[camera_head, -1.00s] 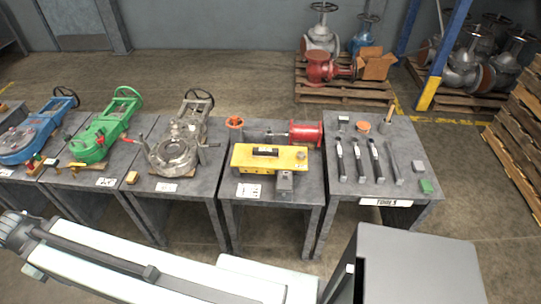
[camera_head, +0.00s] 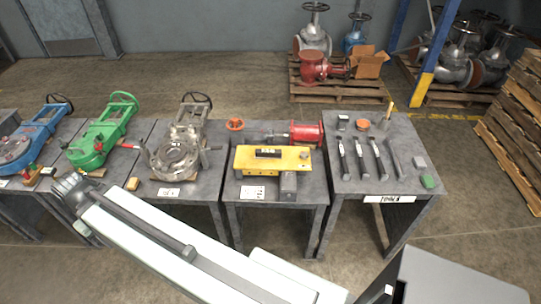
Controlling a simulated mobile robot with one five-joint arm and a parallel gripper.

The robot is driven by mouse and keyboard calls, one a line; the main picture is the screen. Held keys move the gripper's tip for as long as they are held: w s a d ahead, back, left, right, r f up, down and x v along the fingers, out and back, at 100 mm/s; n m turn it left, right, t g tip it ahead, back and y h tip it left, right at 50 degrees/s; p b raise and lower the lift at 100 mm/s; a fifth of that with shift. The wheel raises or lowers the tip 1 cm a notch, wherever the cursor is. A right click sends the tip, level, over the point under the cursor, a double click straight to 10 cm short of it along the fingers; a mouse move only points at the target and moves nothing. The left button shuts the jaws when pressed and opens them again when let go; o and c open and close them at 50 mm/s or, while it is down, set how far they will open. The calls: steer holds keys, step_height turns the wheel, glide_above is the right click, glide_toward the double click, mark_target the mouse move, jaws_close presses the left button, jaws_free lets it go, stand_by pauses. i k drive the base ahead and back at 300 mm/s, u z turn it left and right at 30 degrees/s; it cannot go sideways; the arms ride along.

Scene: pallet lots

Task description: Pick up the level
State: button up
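I cannot single out the level with certainty. The tool table (camera_head: 345,184), with a white label on its front edge, holds several long dark-handled tools (camera_head: 361,160) side by side. A small grey block (camera_head: 419,162), a green piece (camera_head: 428,182) and an orange round piece (camera_head: 362,125) lie around them. On the table to its left, a long yellow body with a dark window on top (camera_head: 272,159) lies in front of a red flanged cylinder (camera_head: 306,133).
Tables to the left hold a grey metal valve (camera_head: 178,152), a green valve (camera_head: 95,148) and a blue one (camera_head: 38,135). Pallets with valves (camera_head: 335,92) stand behind. Stacked pallets (camera_head: 513,135) and a blue-yellow post (camera_head: 426,75) are at right. Floor behind the tables is clear.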

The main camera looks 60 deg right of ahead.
mark_target(272, 154)
steer(key=z, duration=0.05)
steer(key=i, duration=1)
steer(key=u, duration=0.05)
